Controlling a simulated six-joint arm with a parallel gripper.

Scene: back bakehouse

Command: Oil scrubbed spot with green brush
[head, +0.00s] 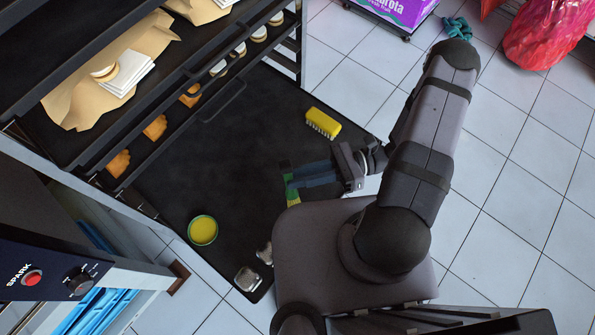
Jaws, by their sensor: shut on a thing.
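My gripper (290,177) reaches in from the right over a large black tray (265,120). It is shut on the green brush (287,174), whose yellow-green bristles (293,198) point toward the bottom of the picture. The fingers hide part of the brush. I cannot tell whether the bristles touch the tray. A small green bowl of yellow oil (203,230) stands on the tray, lower left of the brush and apart from it. A yellow scrubbing brush (322,123) lies on the tray, bristles down, above my gripper. I cannot make out a distinct scrubbed spot.
A dark rack with shelves (190,75) stands along the upper left, holding pastries (155,127) and brown paper (75,110). Two small pale items (247,279) sit at the tray's lower edge. A control panel (45,275) is at lower left. The tray's middle is clear.

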